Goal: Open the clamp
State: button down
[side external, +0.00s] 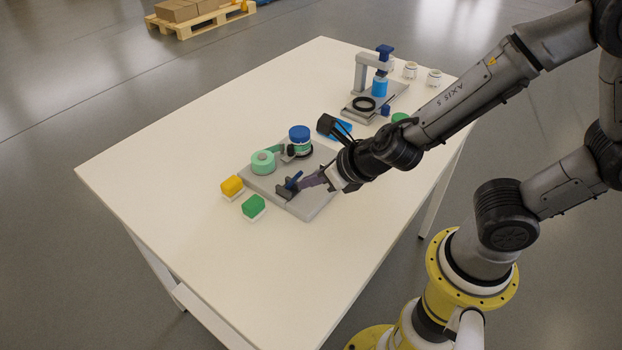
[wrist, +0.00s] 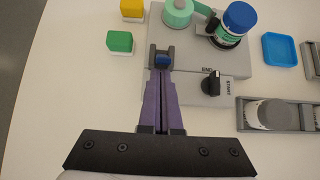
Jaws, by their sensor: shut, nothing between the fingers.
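A dark clamp-like fixture with a blue lever (side external: 293,181) stands near the front edge of a grey base plate (side external: 318,206). In the wrist view the blue part (wrist: 162,60) sits between dark uprights. My gripper (side external: 304,184) has purple fingers and is shut with nothing between them. Its tips (wrist: 161,73) are right at the near side of the blue part; whether they touch it I cannot tell. A jar with a blue lid (side external: 299,133) stands upright on the plate behind, next to a teal roll (side external: 263,162). The fingers partly hide the clamp's near side.
A yellow block (side external: 232,185) and a green block (side external: 253,206) lie left of the plate. A black knob (wrist: 210,84) stands right of the fingers, by START and END marks. A second grey station (side external: 397,92) and white jars stand farther back. The table's left part is clear.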

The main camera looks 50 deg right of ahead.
aim_at(289, 183)
jog(key=shift+w+r, duration=0.4)
jog(key=shift+r, duration=0.05)
dwell(0.4)
jog(key=shift+w+r, duration=0.5)
jog(key=shift+w, duration=0.3)
jog(key=shift+w+r, duration=0.2)
jog(key=shift+w, duration=0.3)
jog(key=shift+w+r, duration=0.15)
jog(key=shift+w, duration=0.3)
jog(key=shift+w+r, duration=0.1)
jog(key=shift+w, duration=0.8)
jog(key=shift+r, duration=0.8)
jog(key=shift+s, duration=0.1)
